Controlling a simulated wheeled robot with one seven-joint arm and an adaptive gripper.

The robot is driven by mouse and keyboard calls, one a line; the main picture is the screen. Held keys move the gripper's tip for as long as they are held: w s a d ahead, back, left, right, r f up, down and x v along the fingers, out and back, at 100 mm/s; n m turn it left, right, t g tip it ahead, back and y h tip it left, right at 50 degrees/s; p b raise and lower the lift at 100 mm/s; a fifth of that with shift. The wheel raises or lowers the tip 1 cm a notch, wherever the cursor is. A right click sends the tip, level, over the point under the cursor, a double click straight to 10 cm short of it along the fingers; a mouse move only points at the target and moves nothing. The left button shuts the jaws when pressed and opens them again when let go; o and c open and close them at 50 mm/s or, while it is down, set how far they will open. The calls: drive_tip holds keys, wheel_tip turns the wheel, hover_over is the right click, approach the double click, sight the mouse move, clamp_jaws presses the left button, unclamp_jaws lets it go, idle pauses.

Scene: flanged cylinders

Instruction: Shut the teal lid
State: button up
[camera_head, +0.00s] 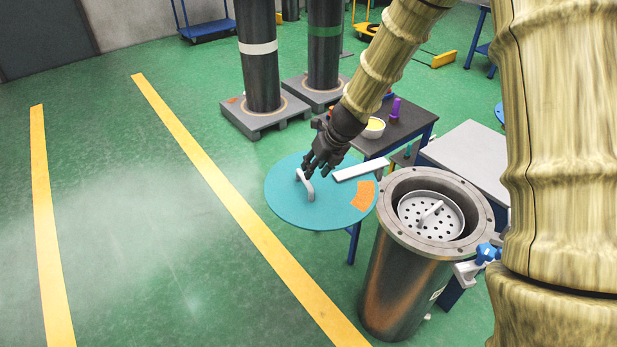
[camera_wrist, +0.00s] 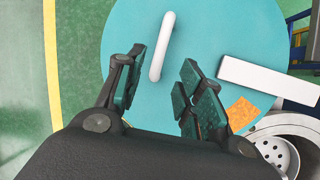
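The teal lid (camera_head: 300,211) is a round disc with a white bar handle (camera_head: 305,186), a pale strip and an orange patch. It is swung out to the left of the open metal cylinder (camera_head: 400,280), whose flanged mouth shows a perforated inner plate. In the wrist view the lid (camera_wrist: 215,40) fills the middle, with its handle (camera_wrist: 161,47) beyond the fingers. My gripper (camera_head: 312,172) is over the lid, close to the handle. In the wrist view its fingers (camera_wrist: 157,88) are spread apart, with nothing between the tips. I cannot tell whether a finger touches the handle.
A dark table (camera_head: 400,125) with a bowl (camera_head: 373,128) and a purple item (camera_head: 395,108) stands behind the lid. A grey-topped table (camera_head: 470,155) is right of it. Tall dark cylinders (camera_head: 258,60) stand on pallets farther back. The green floor at left is clear.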

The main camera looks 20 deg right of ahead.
drive_tip(key=shift+p+x, duration=0.3)
drive_tip(key=shift+x, duration=2.95)
clamp_jaws()
